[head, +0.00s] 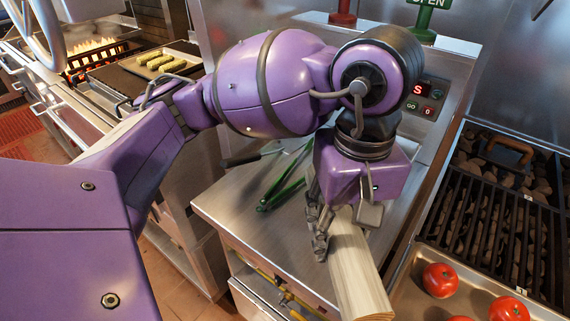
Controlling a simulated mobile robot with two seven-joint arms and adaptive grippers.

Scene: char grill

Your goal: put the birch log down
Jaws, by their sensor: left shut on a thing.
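The birch log (352,262) is a pale, split piece of wood in the head view, right of the middle, over the steel counter (232,208). My left gripper (328,228) points down and is shut on the log at its upper end. The near end of the log reaches out toward the counter's front edge. The upper end is partly hidden by my gripper. I cannot tell whether the log touches the counter. My right gripper is not in view.
Green tongs (285,188) lie on the counter left of my gripper. To the right are a tray (403,296) with tomatoes (440,279) and a black grill grate (500,215) over coals. A control panel (424,98) stands behind. A fire (92,46) burns at far left.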

